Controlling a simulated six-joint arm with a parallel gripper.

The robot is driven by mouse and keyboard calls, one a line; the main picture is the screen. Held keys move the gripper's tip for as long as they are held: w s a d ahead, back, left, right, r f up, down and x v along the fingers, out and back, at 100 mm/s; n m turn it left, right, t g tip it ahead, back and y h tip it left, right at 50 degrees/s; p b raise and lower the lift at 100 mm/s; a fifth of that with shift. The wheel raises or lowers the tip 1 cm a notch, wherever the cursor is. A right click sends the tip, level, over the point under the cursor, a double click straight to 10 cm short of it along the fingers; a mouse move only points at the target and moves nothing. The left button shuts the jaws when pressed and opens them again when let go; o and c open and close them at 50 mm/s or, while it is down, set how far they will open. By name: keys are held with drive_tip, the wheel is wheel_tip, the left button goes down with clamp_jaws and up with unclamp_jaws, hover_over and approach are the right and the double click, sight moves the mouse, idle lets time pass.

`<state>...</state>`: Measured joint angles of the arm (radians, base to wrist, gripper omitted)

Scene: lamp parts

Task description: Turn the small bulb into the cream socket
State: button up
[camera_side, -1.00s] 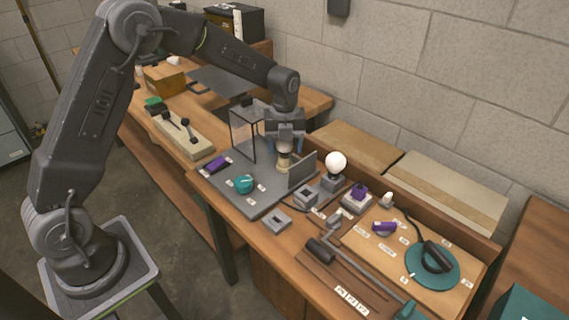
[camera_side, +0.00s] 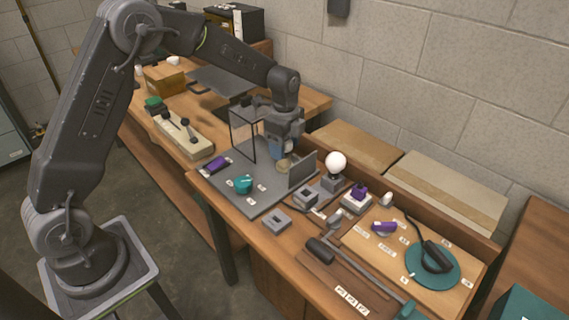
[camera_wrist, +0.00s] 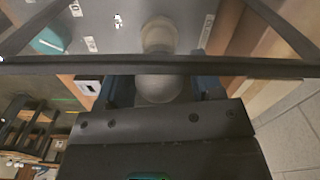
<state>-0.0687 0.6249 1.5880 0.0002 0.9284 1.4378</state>
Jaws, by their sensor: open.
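The cream socket (camera_side: 283,167) stands on the grey board, largely covered by my gripper in the side view; its pale round form also shows in the wrist view (camera_wrist: 159,36). The small bulb (camera_wrist: 158,89) is a pale rounded shape between the blue fingers in the wrist view, in line with the socket. The side view hides it behind a finger. My gripper (camera_side: 284,152) points down over the socket. Its jaws are open around the bulb, with a finger at each side in the wrist view (camera_wrist: 160,92). A dark bar hides where bulb and socket meet.
A black-framed clear panel (camera_side: 243,135) stands close left of my gripper, and a grey upright plate (camera_side: 302,170) close right. A teal round part (camera_side: 243,184) and a purple block (camera_side: 216,164) lie on the board. A large white bulb (camera_side: 336,162) stands further right.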

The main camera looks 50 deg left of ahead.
drive_tip(key=n, duration=1.1)
drive_tip(key=c, duration=0.7)
drive_tip(key=shift+o, duration=0.2)
drive_tip(key=m, duration=0.5)
drive_tip(key=shift+m, duration=0.8)
drive_tip(key=m, duration=0.4)
drive_tip(key=shift+f, duration=0.1)
drive_tip(key=shift+m, duration=1.4)
